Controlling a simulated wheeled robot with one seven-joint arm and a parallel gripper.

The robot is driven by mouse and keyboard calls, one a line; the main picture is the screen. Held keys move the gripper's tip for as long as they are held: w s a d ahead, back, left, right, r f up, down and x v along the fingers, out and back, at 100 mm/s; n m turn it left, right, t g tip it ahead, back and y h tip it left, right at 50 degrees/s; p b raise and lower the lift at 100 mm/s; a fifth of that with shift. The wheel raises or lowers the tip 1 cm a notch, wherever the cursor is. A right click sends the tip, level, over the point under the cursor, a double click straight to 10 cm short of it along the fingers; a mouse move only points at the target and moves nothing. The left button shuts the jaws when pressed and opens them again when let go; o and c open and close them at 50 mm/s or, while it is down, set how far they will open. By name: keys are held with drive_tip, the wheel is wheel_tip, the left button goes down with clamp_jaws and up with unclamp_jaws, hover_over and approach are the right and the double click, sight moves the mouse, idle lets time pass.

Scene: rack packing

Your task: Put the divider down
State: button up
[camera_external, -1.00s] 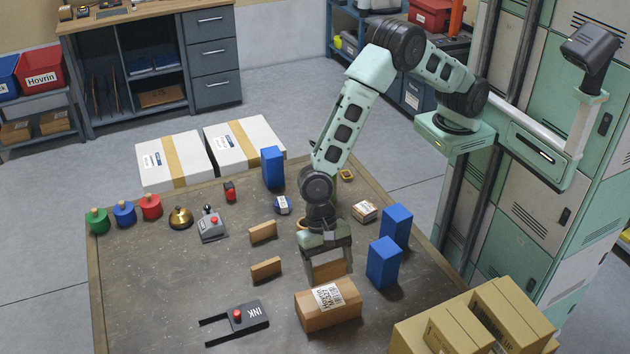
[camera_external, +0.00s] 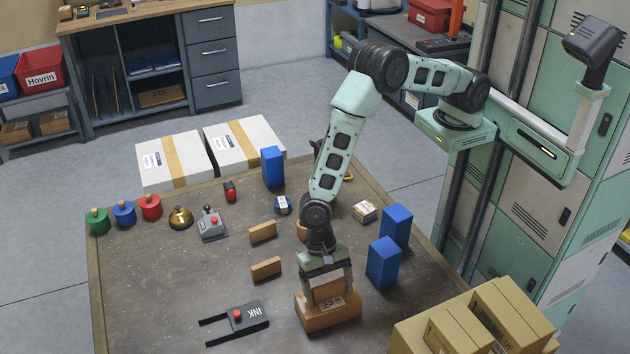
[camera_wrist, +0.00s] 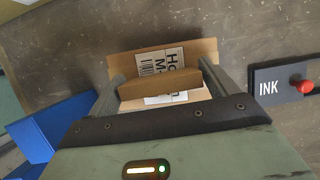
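A brown slab (camera_external: 328,289), apparently the divider, is held upright between the fingers of my gripper (camera_external: 327,283), right over a cardboard box (camera_external: 333,316) with a white printed label. In the wrist view, the slab (camera_wrist: 152,88) spans from finger to finger and crosses in front of the labelled box (camera_wrist: 192,50). The slab's lower edge is hard to make out, so I cannot tell whether it touches the box or goes into it. Two similar brown slabs (camera_external: 262,232) (camera_external: 266,268) stand on the table to the left.
Blue blocks (camera_external: 383,262) stand to the right of the box. A black INK tray (camera_external: 237,320) with a red knob lies to the left. Tan boxes (camera_external: 480,315) fill the front right corner. The table's left front is bare.

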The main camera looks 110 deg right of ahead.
drive_tip(key=shift+o, duration=0.6)
drive_tip(key=shift+r, duration=0.15)
drive_tip(key=shift+r, duration=0.2)
drive_tip(key=b+v, duration=0.2)
drive_tip(key=v, duration=0.9)
drive_tip(key=s+a+r+n, duration=0.3)
drive_tip(key=s+r+n, duration=0.2)
drive_tip(key=s+r, duration=0.15)
drive_tip(key=s+d+r+n+h, duration=0.2)
drive_tip(key=s+r+n, duration=0.1)
drive_tip(key=s+n, duration=0.7)
drive_tip(key=s+d+r+n+h, duration=0.1)
drive_tip(key=s+d+r+n, duration=0.1)
drive_tip(key=s+n, duration=0.8)
drive_tip(key=s+r, duration=0.1)
drive_tip(key=s, duration=0.7)
drive_tip(key=shift+s+r+n+h, duration=0.3)
drive_tip(key=shift+n+h, duration=0.1)
